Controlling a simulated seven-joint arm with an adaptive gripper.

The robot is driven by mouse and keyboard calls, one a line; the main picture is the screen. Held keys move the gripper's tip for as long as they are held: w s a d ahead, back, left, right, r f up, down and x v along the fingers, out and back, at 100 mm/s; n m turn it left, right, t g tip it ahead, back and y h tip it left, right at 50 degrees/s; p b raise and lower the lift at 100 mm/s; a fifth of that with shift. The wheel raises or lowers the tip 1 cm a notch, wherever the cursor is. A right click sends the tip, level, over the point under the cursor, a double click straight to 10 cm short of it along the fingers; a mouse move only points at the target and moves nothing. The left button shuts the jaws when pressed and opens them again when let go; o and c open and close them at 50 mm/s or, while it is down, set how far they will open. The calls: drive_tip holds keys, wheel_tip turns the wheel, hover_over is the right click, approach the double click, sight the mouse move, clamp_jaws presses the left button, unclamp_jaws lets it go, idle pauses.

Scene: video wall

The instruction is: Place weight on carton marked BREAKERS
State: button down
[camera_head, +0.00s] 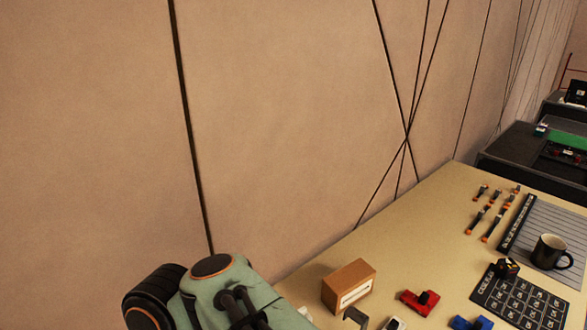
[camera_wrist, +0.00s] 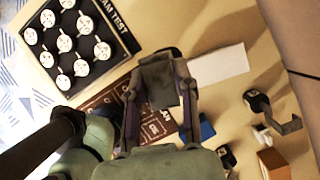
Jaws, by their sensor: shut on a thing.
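In the wrist view, my gripper (camera_wrist: 160,90) is shut on a dark grey block, apparently the weight (camera_wrist: 158,82), held between its two fingers. The gripper's fingertips and the held block are outside the head view, where only my green arm shows at the bottom. A small brown carton (camera_head: 348,286) with a white label stands on the table in the head view. Its label is too small to read. What seems to be the same carton (camera_wrist: 272,163) is at the lower right edge of the wrist view, apart from my gripper.
A red block (camera_head: 420,302) and a blue block (camera_head: 470,323) lie right of the carton. A grey bracket (camera_head: 355,317) is close in front of it. A dark grid board (camera_head: 522,300) and a black mug (camera_head: 551,251) are farther right. The wall borders the table's far edge.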

drive_tip(key=w+d+r+m+t, duration=0.2)
drive_tip(key=w+d+r+m, duration=0.15)
drive_tip(key=w+m, duration=0.45)
drive_tip(key=w+d+r+m+t, duration=0.3)
drive_tip(key=w+d+m, duration=0.15)
drive_tip(key=w, duration=0.75)
drive_tip(key=w+d+r+m+t+h, duration=0.1)
drive_tip(key=w+d+m, duration=0.25)
drive_tip(key=d, duration=0.55)
drive_tip(key=w+d+m+h, duration=0.1)
drive_tip(key=w+d+m, duration=0.3)
drive_tip(key=d, duration=0.6)
drive_tip(key=w+f+n, duration=0.1)
drive_tip(key=w+f, duration=1.1)
drive_tip(key=w, duration=0.2)
drive_tip(key=shift+w+f, duration=0.35)
drive_tip(key=shift+f, duration=0.2)
